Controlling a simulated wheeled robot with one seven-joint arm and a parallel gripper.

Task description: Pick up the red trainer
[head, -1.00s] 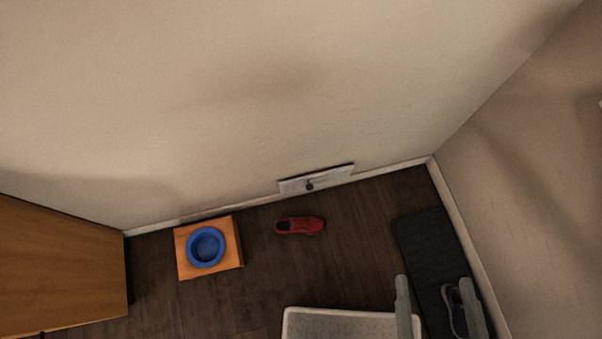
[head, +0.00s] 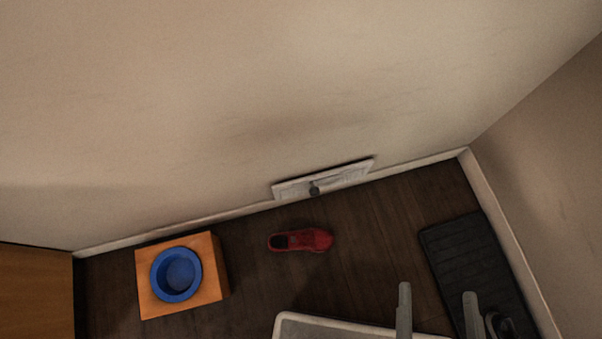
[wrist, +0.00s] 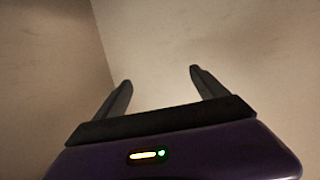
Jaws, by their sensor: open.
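The red trainer (head: 301,240) lies on the dark wooden floor near the far wall, in the middle of the head view. Its dark opening is at the left and its toe points right. My gripper (head: 437,293) shows its two grey fingers at the lower right of the head view, apart and empty, to the right of the trainer and nearer to me. In the wrist view my gripper (wrist: 160,80) is also open, with only bare walls beyond its fingers. The trainer is not in the wrist view.
A blue bowl (head: 176,274) sits on an orange box (head: 209,296) left of the trainer. A wooden cabinet (head: 35,291) stands far left. A pale tray (head: 345,327) is at the bottom. A black mat (head: 465,258) lies right. A white panel (head: 335,179) is low on the wall.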

